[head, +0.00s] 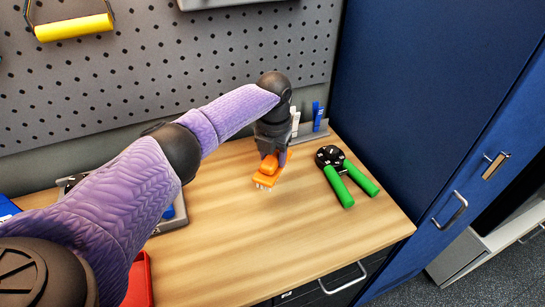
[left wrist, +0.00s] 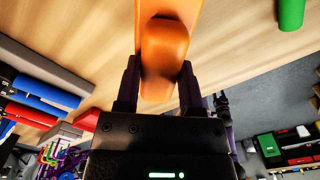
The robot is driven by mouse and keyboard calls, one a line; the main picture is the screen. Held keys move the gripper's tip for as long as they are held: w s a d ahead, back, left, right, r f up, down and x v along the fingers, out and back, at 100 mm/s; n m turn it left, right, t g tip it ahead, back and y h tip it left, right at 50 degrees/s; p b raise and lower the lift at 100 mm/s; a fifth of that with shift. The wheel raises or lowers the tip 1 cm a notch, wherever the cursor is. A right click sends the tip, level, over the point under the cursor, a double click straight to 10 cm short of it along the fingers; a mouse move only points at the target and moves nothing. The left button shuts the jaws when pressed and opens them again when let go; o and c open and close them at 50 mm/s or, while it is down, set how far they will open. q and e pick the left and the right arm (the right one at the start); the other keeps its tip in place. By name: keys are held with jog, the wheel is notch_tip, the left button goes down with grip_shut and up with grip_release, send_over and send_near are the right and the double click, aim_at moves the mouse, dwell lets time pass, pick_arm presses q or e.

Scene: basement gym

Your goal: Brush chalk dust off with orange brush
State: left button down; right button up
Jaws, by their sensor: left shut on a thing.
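The orange brush (head: 267,180) is near the back middle of the wooden bench top (head: 235,230), with pale bristles showing at its near end. My left gripper (head: 272,158) comes down on it from above and is shut on its raised orange handle. In the left wrist view the handle of the brush (left wrist: 165,50) sits between the two dark fingers of my left gripper (left wrist: 160,85). I cannot tell whether the bristles touch the wood. I cannot make out any chalk dust on the bench. My right gripper is not in view.
A dark round tool with green handles (head: 338,186) lies right of the brush. A grey rail with blue and white items (head: 315,132) stands at the back by the pegboard (head: 200,60). A blue cabinet (head: 425,100) borders the right. A red tray (head: 140,280) is front left. The front middle is clear.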

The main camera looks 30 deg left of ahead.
pick_arm(q)
notch_tip(320, 180, up, 3)
jog(key=p, duration=0.2)
jog(key=shift+r+p, duration=0.2)
jog(key=shift+p, duration=0.2)
jog(key=shift+f, duration=0.2)
